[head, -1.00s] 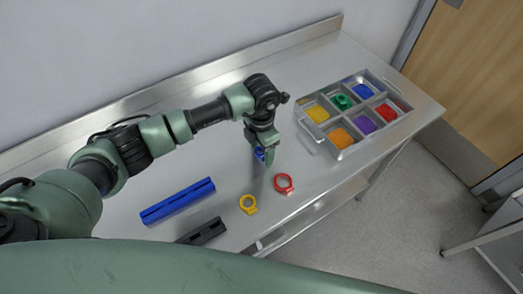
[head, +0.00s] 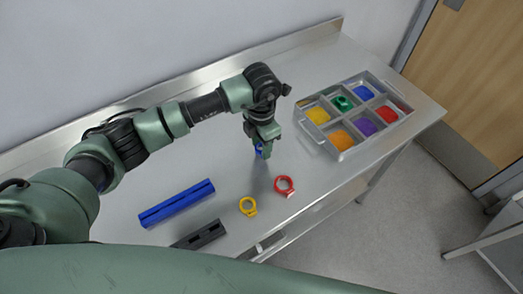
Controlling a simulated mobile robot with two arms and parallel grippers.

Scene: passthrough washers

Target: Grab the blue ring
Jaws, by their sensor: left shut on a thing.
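In the head view, my left gripper (head: 264,151) points down above the steel table (head: 310,90). It is shut on the blue ring (head: 259,151), of which only a small part shows beside the fingers. The ring appears to be held a little above the table top; the exact height is hard to tell. My right gripper is out of view.
A red ring (head: 284,186) and a yellow ring (head: 248,206) lie near the front edge. A blue bar (head: 177,204) and a black bar (head: 199,236) lie to the left. A grey tray (head: 319,139) with coloured compartments, one holding a green ring (head: 342,103), stands right.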

